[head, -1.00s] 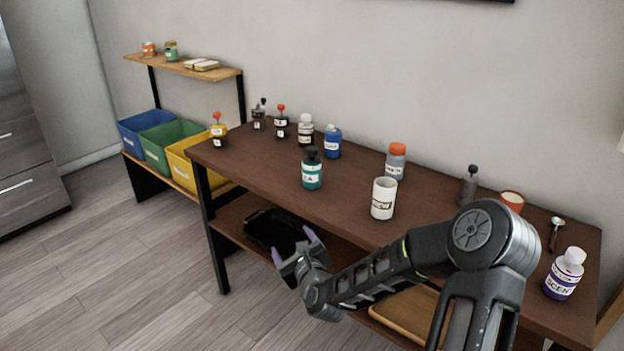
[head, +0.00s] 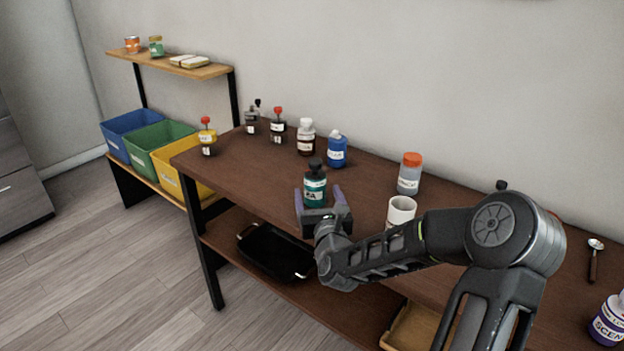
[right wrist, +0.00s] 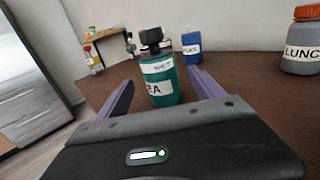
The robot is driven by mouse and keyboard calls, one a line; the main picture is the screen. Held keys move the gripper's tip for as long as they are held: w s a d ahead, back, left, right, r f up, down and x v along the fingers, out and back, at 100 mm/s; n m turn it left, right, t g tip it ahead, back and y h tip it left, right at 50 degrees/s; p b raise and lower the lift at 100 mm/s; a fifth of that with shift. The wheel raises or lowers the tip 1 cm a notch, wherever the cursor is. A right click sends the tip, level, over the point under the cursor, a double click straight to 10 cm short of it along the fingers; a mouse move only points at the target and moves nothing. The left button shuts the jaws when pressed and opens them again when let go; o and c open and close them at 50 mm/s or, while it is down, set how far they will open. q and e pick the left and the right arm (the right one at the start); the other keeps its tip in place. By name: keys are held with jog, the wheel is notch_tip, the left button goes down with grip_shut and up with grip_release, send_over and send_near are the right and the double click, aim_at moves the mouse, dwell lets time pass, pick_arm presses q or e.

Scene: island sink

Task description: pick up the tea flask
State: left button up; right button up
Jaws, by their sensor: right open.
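In the right wrist view the flask (right wrist: 160,82) stands ahead between the fingertips (right wrist: 162,88). The fingers look apart from it, with visible gaps on both sides. My left gripper is not in view.
A white mug (head: 401,211) stands just right of the flask, partly behind my arm. A blue bottle (head: 337,150) and a brown bottle (head: 306,138) stand behind it. An orange-capped bottle (head: 409,175) is farther right. The tabletop left of the flask is clear.

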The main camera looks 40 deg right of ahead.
jog(key=shift+w, duration=0.1)
jog(key=shift+r, duration=0.1)
jog(key=shift+x, duration=1.2)
jog(key=shift+x, duration=2.6)
jog(key=shift+d, duration=0.1)
jog(key=shift+r, duration=0.1)
jog(key=c, duration=1.6)
